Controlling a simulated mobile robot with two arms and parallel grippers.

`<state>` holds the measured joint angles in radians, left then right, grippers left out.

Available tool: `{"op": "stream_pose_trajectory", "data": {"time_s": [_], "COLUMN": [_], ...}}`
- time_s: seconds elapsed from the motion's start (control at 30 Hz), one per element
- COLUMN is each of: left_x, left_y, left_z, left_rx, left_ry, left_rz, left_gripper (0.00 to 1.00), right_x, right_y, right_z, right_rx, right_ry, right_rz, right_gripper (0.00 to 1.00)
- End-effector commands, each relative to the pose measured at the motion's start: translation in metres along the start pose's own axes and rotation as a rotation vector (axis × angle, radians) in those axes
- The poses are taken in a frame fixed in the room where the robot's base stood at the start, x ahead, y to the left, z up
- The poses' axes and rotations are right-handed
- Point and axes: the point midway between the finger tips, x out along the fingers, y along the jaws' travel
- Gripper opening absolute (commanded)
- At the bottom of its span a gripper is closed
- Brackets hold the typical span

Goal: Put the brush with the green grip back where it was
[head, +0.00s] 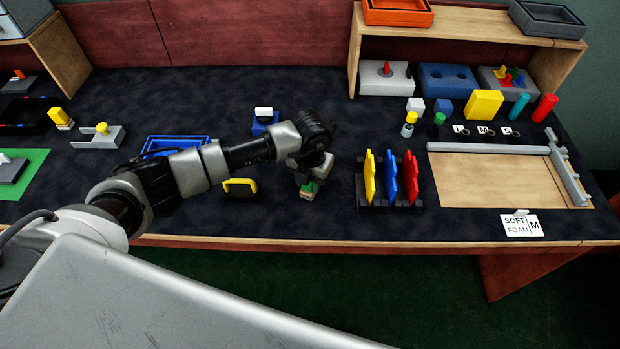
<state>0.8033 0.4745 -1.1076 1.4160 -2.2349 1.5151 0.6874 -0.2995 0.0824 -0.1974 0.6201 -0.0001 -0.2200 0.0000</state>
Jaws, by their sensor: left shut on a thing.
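My left arm reaches in from the left over the dark table. My left gripper (307,178) points down near the middle of the table and is shut on the brush with the green grip (310,187). Only a small green part and a pale block-like part of the brush show below the fingers; the rest is hidden by the gripper. I cannot tell whether the brush touches the table. My right gripper is not in view.
A rack (404,206) with yellow, blue and red upright pieces stands just right of the gripper. A yellow handle (240,184) and a blue tray (163,141) lie to the left. A wooden board (490,180) lies farther right. Dark table shows in front of the gripper.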

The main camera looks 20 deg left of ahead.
Motion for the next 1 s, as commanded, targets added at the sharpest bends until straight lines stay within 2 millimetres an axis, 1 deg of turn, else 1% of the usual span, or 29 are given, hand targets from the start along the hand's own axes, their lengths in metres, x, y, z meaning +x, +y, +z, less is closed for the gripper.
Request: {"op": "stream_pose_trajectory", "data": {"time_s": [0.07,0.23,0.37,0.4,0.53,0.57,0.83,0.9,0.93,1.0], "left_x": [0.003,0.003,0.007,0.007,0.006,0.006,0.005,0.0,-0.001,-0.011], "left_y": [-0.001,0.0,0.0,0.0,0.0,0.0,0.0,0.0,0.0,0.0], "left_z": [0.0,0.0,0.0,0.0,0.0,0.0,0.0,0.0,0.001,0.001], "left_rx": [0.001,0.001,0.0,0.0,0.0,0.0,0.0,0.0,0.0,0.0], "left_ry": [-0.002,-0.002,-0.002,-0.002,-0.001,-0.001,-0.002,-0.002,-0.003,-0.005], "left_rz": [-0.001,-0.001,-0.001,-0.001,0.0,0.0,-0.001,-0.001,-0.001,-0.001], "left_gripper": [0.1,0.1,0.1,0.35,0.55,0.57,0.57,0.57,0.57,0.57], "right_x": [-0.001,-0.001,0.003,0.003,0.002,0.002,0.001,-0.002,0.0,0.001], "right_y": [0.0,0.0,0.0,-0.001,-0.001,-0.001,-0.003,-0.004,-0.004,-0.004], "right_z": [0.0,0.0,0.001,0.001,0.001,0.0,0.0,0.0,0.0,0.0], "right_rx": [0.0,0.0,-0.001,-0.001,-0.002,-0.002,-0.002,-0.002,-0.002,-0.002], "right_ry": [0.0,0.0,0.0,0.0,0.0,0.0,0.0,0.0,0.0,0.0], "right_rz": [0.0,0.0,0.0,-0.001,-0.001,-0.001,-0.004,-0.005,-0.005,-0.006], "right_gripper": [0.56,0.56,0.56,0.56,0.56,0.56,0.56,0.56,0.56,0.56]}}
